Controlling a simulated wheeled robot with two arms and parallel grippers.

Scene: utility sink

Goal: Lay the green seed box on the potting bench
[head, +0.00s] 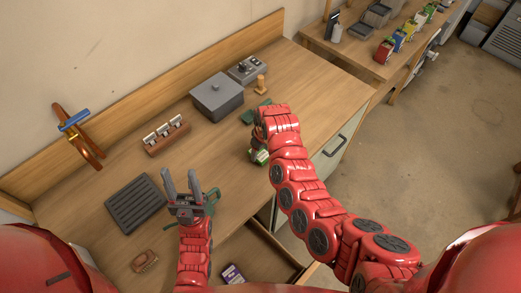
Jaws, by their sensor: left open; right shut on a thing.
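The green seed box (259,157), a small green and white packet, shows under my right gripper (259,146) in the head view. My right gripper is shut on it near the front edge of the potting bench (290,85). The arm hides most of the hold, and I cannot tell whether the box touches the bench top. My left gripper (180,180) is open, fingers pointing up in the picture, over the bench's left part. A dark green thing (212,197) shows just beside it, partly hidden.
A ribbed dark tray (135,204), a brush (145,261), a wooden rack (166,137), a grey lidded box (217,97), a grey device (247,69) and a wooden peg (261,83) stand on the bench. An open drawer (262,262) holds a purple packet (233,274).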

